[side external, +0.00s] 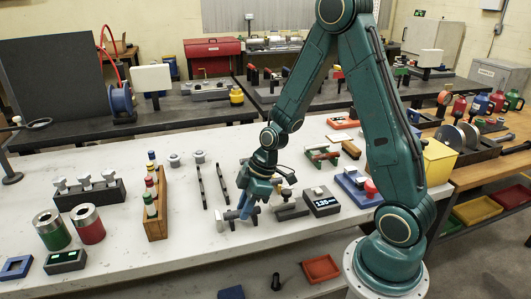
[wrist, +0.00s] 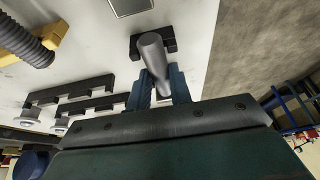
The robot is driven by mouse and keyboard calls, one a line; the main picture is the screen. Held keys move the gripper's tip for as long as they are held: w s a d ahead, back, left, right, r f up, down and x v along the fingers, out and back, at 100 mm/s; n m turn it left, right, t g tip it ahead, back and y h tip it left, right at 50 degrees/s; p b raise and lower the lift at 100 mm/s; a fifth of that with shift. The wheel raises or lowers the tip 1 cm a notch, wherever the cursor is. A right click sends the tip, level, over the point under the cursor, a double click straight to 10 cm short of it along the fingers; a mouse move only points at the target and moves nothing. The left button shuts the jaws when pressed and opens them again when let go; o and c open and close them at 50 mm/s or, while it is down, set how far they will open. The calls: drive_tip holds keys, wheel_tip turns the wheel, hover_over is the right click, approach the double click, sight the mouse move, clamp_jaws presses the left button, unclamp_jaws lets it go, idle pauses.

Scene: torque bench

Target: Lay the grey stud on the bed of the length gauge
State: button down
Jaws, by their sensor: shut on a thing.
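In the side view my gripper (side external: 247,208) is low over the white bench, its blue fingers pointing down. In the wrist view the fingers (wrist: 161,88) are shut on the grey stud (wrist: 152,50), a smooth cylinder that sticks out beyond them. Its far end overlaps a dark notched block (wrist: 169,43); I cannot tell whether they touch. In the side view a light grey bar (side external: 231,214), likely the stud, shows at the fingers. To their right is what looks like the length gauge (side external: 290,208), grey and dark, beside a display box (side external: 321,201) reading about 1.35. The gauge bed is partly unclear.
Two dark slim racks (side external: 211,186) lie left of my gripper. A wooden block with coloured-top bottles (side external: 154,205) stands further left. A blue fixture with a red knob (side external: 358,188) is at the right. Bare white bench lies in front of the wooden block.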

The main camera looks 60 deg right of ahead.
drive_tip(key=c, duration=1.2)
unclamp_jaws()
drive_tip(key=shift+r, duration=0.1)
drive_tip(key=shift+v, duration=6.85)
drive_tip(key=s+a+r+m+h, duration=0.1)
drive_tip(key=s+a+r+m, duration=0.1)
drive_tip(key=s+r+m, duration=0.1)
drive_tip(key=s+a+r+m+t+h, duration=0.1)
drive_tip(key=s+a+r+m, duration=0.1)
drive_tip(key=s, duration=0.4)
drive_tip(key=s+a+r+m+t+h, duration=0.1)
drive_tip(key=s+a+r+m, duration=0.2)
drive_tip(key=s+r+m, duration=0.1)
drive_tip(key=shift+s+r, duration=0.5)
drive_tip(key=shift+s, duration=0.1)
